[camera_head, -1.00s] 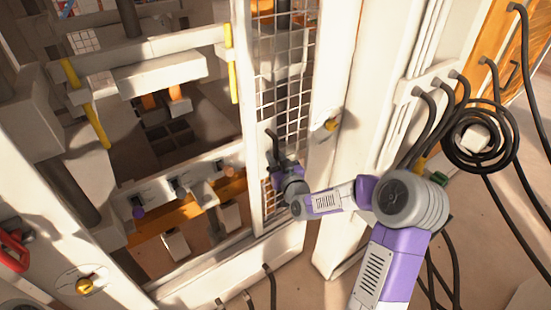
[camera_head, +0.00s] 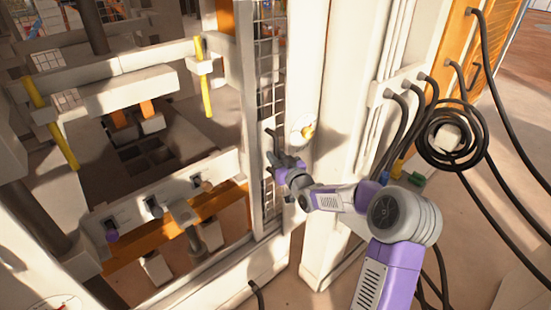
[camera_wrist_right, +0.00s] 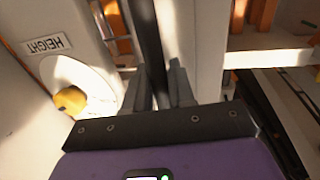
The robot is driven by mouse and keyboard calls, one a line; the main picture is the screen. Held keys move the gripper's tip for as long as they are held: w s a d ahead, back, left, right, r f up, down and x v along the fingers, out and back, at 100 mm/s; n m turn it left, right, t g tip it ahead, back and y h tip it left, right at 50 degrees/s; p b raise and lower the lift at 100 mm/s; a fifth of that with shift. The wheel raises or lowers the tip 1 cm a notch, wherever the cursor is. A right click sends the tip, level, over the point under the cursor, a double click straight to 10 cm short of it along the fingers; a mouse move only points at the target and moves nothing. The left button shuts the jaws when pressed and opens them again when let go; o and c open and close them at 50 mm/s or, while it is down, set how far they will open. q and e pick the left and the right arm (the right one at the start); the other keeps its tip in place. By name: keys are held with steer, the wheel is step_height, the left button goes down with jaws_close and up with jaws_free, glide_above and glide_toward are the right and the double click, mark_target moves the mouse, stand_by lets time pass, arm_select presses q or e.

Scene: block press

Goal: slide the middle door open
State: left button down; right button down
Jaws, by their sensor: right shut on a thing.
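The middle door (camera_head: 248,120) has a pale frame with wire mesh and stands partly behind the white post on its right. To its left is a wide opening into the press. Its dark upright handle (camera_head: 272,140) also shows in the wrist view as a black bar (camera_wrist_right: 150,45). My right gripper (camera_head: 277,163) is shut on the handle; its dark fingers (camera_wrist_right: 160,88) stand on either side of the bar in the wrist view. My left gripper is not in view.
A yellow knob (camera_head: 308,131) sits on the white post (camera_head: 305,60) just right of the handle; a HEIGHT label (camera_wrist_right: 48,44) is near it in the wrist view. Black cables and a coiled hose (camera_head: 455,140) hang at the right. Yellow bars (camera_head: 205,80) stand inside the press.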

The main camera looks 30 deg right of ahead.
steer(key=c, duration=1.1)
jaws_free()
steer(key=shift+d, duration=0.1)
steer(key=s, duration=0.7)
steer(key=shift+s+a, duration=0.2)
steer(key=shift+s, duration=0.1)
